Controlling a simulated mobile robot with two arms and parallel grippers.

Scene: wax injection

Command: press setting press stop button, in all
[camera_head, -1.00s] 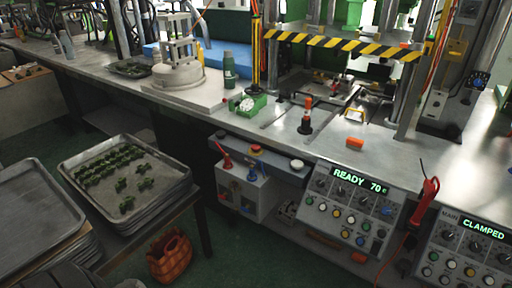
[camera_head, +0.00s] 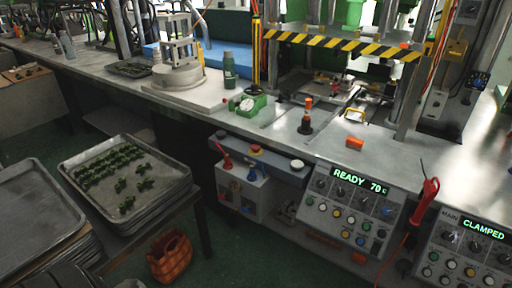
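The grey control panel (camera_head: 352,208) with a green display (camera_head: 361,182) reading "READY 70 c" is at the lower right of centre. Which button is the press stop cannot be read from the labels. A second panel (camera_head: 470,250) at the right edge reads "MAIN" and "CLAMPED". Neither of my grippers shows.
The press with its yellow-black striped bar (camera_head: 343,45) stands behind the panel. A box with red and blue levers (camera_head: 241,187) is left of it. A tray of green parts (camera_head: 163,166) and an orange basket (camera_head: 172,257) are at left.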

